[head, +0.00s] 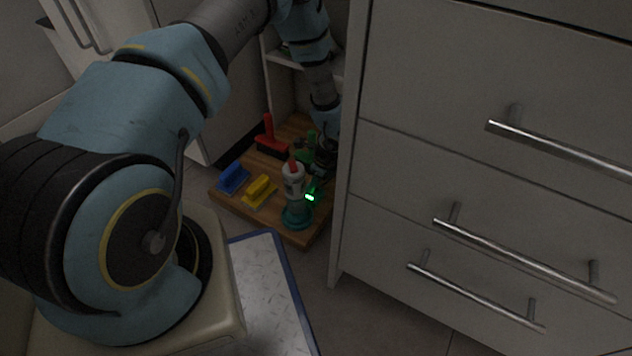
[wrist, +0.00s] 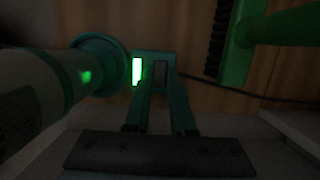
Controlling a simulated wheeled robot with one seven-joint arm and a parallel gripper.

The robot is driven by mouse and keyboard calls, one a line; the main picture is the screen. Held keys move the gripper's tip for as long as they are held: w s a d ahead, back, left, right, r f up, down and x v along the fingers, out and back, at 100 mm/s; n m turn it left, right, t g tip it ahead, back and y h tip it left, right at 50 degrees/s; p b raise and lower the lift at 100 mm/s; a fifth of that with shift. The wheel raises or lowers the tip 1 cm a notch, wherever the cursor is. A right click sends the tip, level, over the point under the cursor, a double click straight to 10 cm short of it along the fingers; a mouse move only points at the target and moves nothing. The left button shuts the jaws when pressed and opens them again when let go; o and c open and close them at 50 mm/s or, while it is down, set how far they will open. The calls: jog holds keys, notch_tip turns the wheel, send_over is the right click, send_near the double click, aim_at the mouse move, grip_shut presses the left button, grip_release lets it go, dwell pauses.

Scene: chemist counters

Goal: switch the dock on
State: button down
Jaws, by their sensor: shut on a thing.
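The dock (head: 297,216) is a round teal base on a wooden board in the head view. A white device with a red top (head: 293,178) stands in it. A small switch box (wrist: 155,62) joins the dock's ring (wrist: 97,50) in the wrist view. A bright green light (wrist: 137,71) glows on the box; it also shows in the head view (head: 310,197). My gripper (wrist: 161,85) has its two teal fingers drawn in at the box's dark switch piece and is shut on it. The exact contact is too dark to see clearly.
A blue brush (head: 233,178), a yellow brush (head: 260,191) and a red brush (head: 270,140) lie on the wooden board (head: 235,203). A green object (wrist: 240,40) and a black cable (wrist: 225,88) are close to the box. White drawers (head: 480,180) stand close on the right.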

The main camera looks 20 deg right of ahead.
jog(key=c, duration=0.8)
grip_release()
jog(key=shift+o, duration=0.2)
jog(key=p+v, duration=0.4)
jog(key=v, duration=0.7)
jog(key=shift+f, duration=0.1)
